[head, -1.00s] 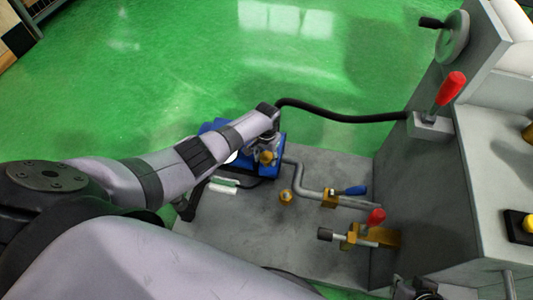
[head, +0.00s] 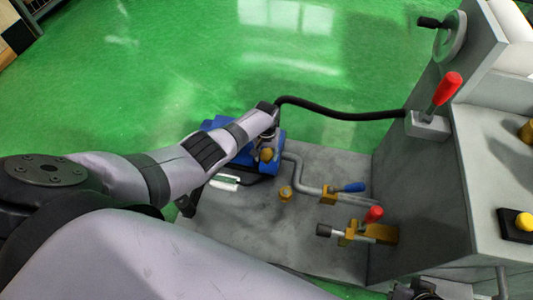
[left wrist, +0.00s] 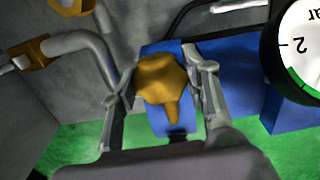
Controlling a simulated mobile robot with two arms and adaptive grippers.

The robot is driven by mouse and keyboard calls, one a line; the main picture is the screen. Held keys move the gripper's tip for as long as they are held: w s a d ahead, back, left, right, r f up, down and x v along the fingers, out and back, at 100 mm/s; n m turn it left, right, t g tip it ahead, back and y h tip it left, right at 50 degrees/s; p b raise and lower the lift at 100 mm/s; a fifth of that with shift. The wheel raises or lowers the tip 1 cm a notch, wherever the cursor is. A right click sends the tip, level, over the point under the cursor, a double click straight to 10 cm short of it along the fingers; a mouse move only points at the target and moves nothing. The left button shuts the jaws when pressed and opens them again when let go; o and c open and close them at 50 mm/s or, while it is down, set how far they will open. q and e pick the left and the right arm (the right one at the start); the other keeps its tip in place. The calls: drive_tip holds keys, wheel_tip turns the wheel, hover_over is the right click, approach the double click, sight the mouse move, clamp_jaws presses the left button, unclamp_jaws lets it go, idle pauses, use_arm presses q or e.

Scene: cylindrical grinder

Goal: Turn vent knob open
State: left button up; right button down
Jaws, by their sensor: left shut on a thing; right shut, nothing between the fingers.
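The vent knob is a brass-yellow knob with a short tab, shown in the left wrist view (left wrist: 162,78) between my two left fingers. The tab points down in that view. In the head view the knob (head: 267,155) sits by the blue block, just below my left wrist. My left gripper (left wrist: 163,88) is shut on the knob, one finger on each side; it also shows in the head view (head: 266,143), partly hidden by the wrist. My right gripper (head: 425,289) is only partly seen at the bottom edge, away from the knob.
A blue block (left wrist: 215,75) and a round dial (left wrist: 300,48) are beside the knob. A grey pipe with a blue-handled valve (head: 348,187) and a red-handled valve (head: 372,214) stand to the right. A black hose (head: 345,117) runs to the grinder body. Green floor lies beyond.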

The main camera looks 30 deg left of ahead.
sight(267, 154)
use_arm(q)
drive_tip(key=o, duration=1.1)
drive_tip(key=shift+o, duration=0.2)
drive_tip(key=shift+r, duration=0.1)
wheel_tip(267, 154, up, 12)
idle(0.3)
